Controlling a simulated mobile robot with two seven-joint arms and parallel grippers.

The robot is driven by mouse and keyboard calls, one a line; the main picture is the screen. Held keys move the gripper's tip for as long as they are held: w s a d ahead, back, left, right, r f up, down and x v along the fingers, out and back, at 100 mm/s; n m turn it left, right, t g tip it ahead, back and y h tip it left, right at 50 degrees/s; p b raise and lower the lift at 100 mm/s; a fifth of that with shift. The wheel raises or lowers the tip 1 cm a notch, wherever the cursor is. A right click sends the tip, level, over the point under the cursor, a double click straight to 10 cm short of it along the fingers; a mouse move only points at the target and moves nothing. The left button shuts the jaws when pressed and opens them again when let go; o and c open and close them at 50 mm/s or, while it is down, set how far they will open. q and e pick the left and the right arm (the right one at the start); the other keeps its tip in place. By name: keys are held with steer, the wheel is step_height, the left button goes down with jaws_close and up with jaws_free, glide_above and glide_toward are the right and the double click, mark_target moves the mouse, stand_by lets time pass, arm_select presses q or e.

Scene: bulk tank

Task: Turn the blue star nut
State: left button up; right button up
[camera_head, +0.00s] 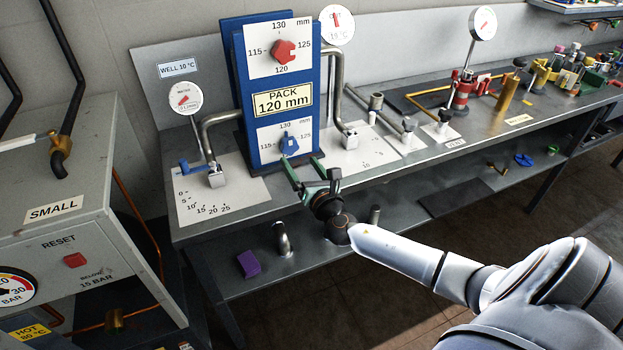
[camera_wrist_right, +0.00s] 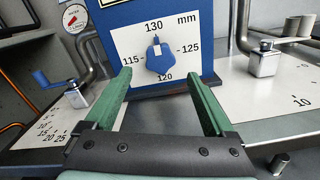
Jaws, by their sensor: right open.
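The blue star nut (camera_head: 289,144) sits on the lower white dial plate of the blue panel (camera_head: 240,105). In the right wrist view the blue star nut (camera_wrist_right: 160,57) shows in the middle, with its white mark toward the 130 at the top. My right gripper (camera_head: 304,178) is open and empty, in front of and a little below the nut. In the wrist view its two green fingers (camera_wrist_right: 160,95) stand apart on either side, below the nut and not touching it. My left gripper is not in view.
A red star nut (camera_head: 284,51) sits above on the same panel, over a "PACK 120 mm" label (camera_head: 283,101). Bent metal pipes (camera_head: 213,140) and a blue-handled valve (camera_head: 190,166) flank the panel. A purple block (camera_head: 249,264) lies on the lower shelf.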

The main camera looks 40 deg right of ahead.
steer(key=v, duration=0.6)
steer(key=shift+s, duration=0.35)
steer(key=shift+a, duration=0.1)
steer(key=s+a+f+m+g+y, duration=0.1)
steer(key=s+a+f+m+g, duration=0.3)
steer(key=f+m, duration=0.35)
steer(key=s+a+f+m+g+y, duration=0.2)
steer(key=s+a+f+m, duration=0.35)
steer(key=f, duration=0.25)
steer(key=s+a+f+m+g+y, duration=0.2)
steer(key=s+a+f+m, duration=0.3)
steer(key=s+a+m, duration=0.4)
steer(key=s+m+y, duration=0.1)
steer(key=s+m, duration=0.2)
steer(key=m, duration=0.2)
steer(key=shift+s+a+m, duration=0.15)
steer(key=shift+a+m, duration=0.2)
steer(key=shift+m, duration=0.05)
